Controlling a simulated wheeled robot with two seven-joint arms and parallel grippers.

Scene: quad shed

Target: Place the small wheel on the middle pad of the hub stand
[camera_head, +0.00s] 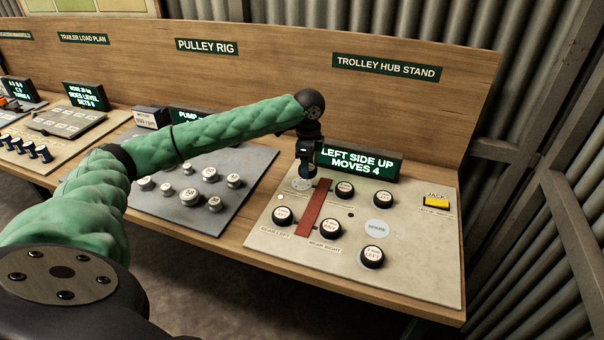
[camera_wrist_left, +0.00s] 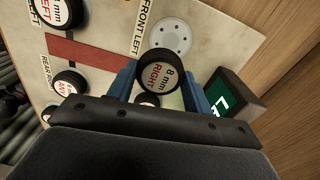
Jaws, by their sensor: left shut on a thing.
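My left gripper (camera_head: 308,172) is over the far left of the trolley hub stand (camera_head: 420,280). In the left wrist view its blue fingers are shut on a small black-tyred wheel (camera_wrist_left: 158,72) with a white face reading "8 mm RIGHT". The wheel appears close to the pale round front left pad (camera_wrist_left: 173,36); I cannot tell whether they touch. That pad also shows below the gripper in the head view (camera_head: 301,184). A bare pale disc marked "SPARE" (camera_head: 377,228) lies right of the red bar (camera_head: 314,208). My right gripper is out of view.
Several other black wheels stand on the board, including the rear left one (camera_head: 283,215) and one at the front (camera_head: 372,256). A yellow jack button (camera_head: 437,202) is at right. The display (camera_head: 358,163) reads "LEFT SIDE UP MOVES 4". The pulley rig board (camera_head: 205,220) is left.

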